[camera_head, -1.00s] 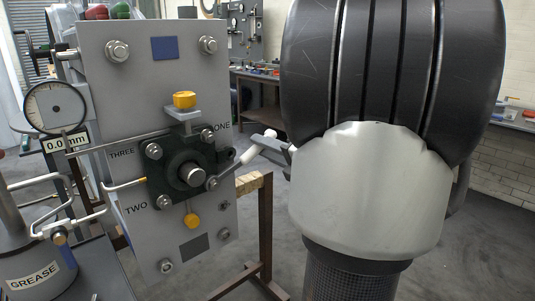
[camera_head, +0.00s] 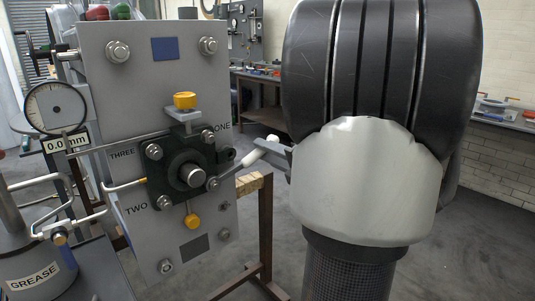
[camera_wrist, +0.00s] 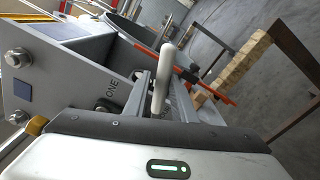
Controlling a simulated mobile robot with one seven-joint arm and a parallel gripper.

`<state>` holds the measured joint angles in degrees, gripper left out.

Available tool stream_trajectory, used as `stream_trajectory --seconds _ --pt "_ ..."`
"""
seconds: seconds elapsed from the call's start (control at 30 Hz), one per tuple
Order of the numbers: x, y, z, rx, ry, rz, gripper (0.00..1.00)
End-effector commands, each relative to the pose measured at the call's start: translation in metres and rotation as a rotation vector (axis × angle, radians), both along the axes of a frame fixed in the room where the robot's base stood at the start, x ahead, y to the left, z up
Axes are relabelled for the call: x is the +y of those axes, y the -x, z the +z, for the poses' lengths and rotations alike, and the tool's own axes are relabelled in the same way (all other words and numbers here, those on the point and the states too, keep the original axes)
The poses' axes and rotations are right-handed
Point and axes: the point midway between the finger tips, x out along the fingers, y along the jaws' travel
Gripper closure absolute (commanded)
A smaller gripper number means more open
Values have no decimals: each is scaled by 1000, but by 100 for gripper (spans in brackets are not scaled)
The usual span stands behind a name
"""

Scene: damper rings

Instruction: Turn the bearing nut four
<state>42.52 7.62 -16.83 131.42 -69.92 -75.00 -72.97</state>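The dark square bearing housing (camera_head: 188,172) is on a grey plate, with a nut at each corner. The labels ONE, TWO and THREE show beside three of them; the lower right nut (camera_head: 212,184) has no readable label. A lever with a white grip (camera_head: 258,151) slants up and right from near that nut. My gripper (camera_head: 276,152) is at the grip's outer end, its fingers mostly hidden by my wrist. In the wrist view, the white grip (camera_wrist: 164,78) stands in front of my gripper (camera_wrist: 166,98), between or over the grey fingers; contact is unclear.
A dial gauge (camera_head: 55,107) and a grease can (camera_head: 38,265) stand on the left. Yellow caps (camera_head: 184,100) project above and below the housing. A brown frame (camera_head: 265,225) stands behind the plate at the right. A workbench (camera_head: 262,78) is farther back.

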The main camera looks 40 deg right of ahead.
Motion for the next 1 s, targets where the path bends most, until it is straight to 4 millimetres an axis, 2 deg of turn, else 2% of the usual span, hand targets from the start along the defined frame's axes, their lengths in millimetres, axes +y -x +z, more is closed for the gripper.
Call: stream_trajectory --seconds 0.23,0.37,0.4,1.0 --pt "0 0 3 -2 16 -1 77" --pt "0 0 3 -2 15 -1 98" --pt "0 0 3 -3 15 0 100" --pt "-1 4 3 0 12 9 100"
